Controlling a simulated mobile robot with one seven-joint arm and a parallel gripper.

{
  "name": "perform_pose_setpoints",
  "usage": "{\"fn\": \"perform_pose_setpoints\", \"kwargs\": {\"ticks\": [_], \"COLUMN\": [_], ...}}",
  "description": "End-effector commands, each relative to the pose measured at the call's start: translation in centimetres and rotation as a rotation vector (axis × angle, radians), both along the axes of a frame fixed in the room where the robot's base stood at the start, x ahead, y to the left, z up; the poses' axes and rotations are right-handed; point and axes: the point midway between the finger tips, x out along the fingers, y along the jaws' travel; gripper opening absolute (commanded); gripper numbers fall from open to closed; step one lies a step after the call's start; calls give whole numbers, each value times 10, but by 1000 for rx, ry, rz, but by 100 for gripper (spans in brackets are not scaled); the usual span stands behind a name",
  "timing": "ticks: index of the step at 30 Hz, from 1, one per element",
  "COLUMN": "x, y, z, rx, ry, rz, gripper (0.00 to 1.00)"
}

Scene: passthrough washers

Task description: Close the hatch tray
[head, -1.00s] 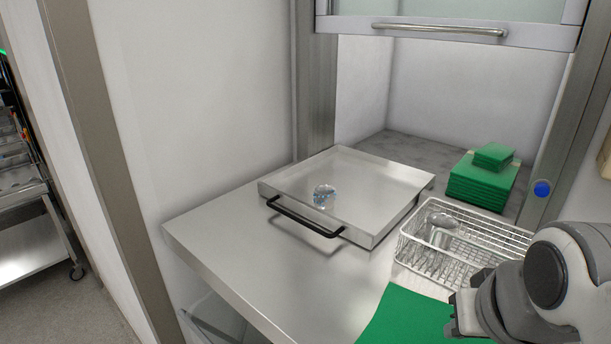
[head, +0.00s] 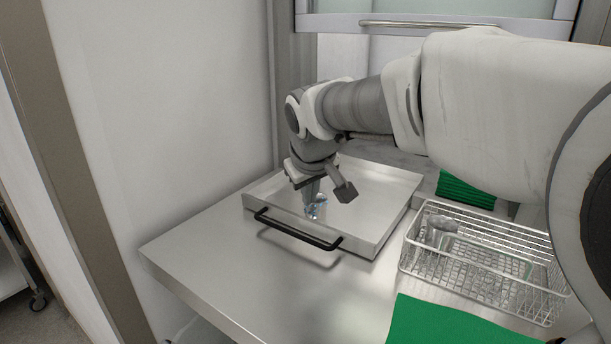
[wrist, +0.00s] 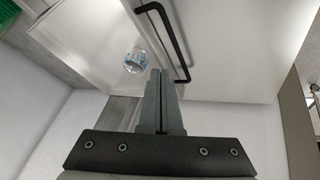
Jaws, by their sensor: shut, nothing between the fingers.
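The hatch tray (head: 378,236) is a shallow, square metal tray with a black bar handle (head: 297,232) on its front side. It sits on the steel counter at the hatch opening. A small clear, glassy object (head: 318,207) lies inside it near the front; it also shows in the wrist view (wrist: 135,63). My gripper (head: 311,205) points down over the front part of the tray, just behind the handle, and partly hides the glassy object. In the wrist view my gripper (wrist: 160,75) has its fingers together and empty, with the handle (wrist: 168,45) close beside the fingertips.
A wire basket (head: 480,292) with metal items stands right of the tray. A green sheet (head: 440,325) lies in front of it. Green stacked blocks (head: 465,190) stand behind. The raised hatch door's bar (head: 430,23) is above. The counter's front left (head: 215,265) is clear.

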Motion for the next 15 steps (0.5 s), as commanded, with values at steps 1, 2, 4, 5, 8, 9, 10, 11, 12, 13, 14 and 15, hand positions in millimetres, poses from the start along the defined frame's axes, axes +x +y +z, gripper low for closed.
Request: {"fn": "perform_pose_setpoints", "kwargs": {"ticks": [1, 2, 4, 5, 8, 9, 10, 11, 12, 13, 14, 15], "x": [13, 20, 35, 40, 53, 57, 59, 61, 62, 64, 64, 65], "y": [24, 37, 67, 80, 119, 132, 141, 148, 156, 162, 165, 169], "z": [-10, -14, -23, -28, -41, -46, -50, -52, -55, -57, -58, -60], "rx": [-24, -37, -68, -80, -117, -129, -137, -144, -152, -156, -161, -164], "ry": [-8, -15, -34, -41, -69, -78, -83, -90, -96, -102, -104, -107], "rz": [42, 66, 118, 140, 206, 226, 241, 252, 267, 276, 282, 288], "gripper": [0, 0, 0, 0, 0, 0, 0, 0, 0, 0, 0, 0]}}
